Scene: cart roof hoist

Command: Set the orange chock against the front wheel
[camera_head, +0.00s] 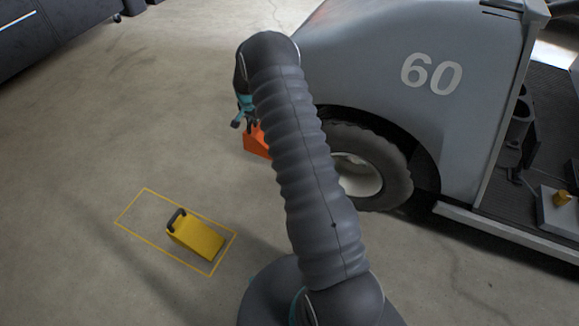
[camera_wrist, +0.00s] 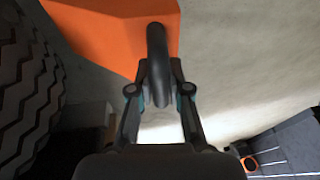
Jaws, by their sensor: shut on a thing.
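The orange chock (camera_head: 256,142) shows left of my arm in the head view, partly hidden by it. In the wrist view the orange chock (camera_wrist: 105,25) fills the top, with a black handle. My gripper (camera_wrist: 158,85) is shut on that handle. In the head view my gripper (camera_head: 246,118) is just above the chock, partly hidden. The front wheel (camera_head: 397,178) of the grey cart stands right of my arm. Its tyre tread (camera_wrist: 25,90) is at the left in the wrist view, close to the chock. I cannot tell whether they touch.
A yellow chock (camera_head: 196,236) with a black handle stands within a yellow outlined rectangle (camera_head: 132,207) on the floor. The grey cart body (camera_head: 400,110), marked 60, fills the upper right. A dark cabinet (camera_head: 50,35) is at the upper left. The floor at left is mostly clear.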

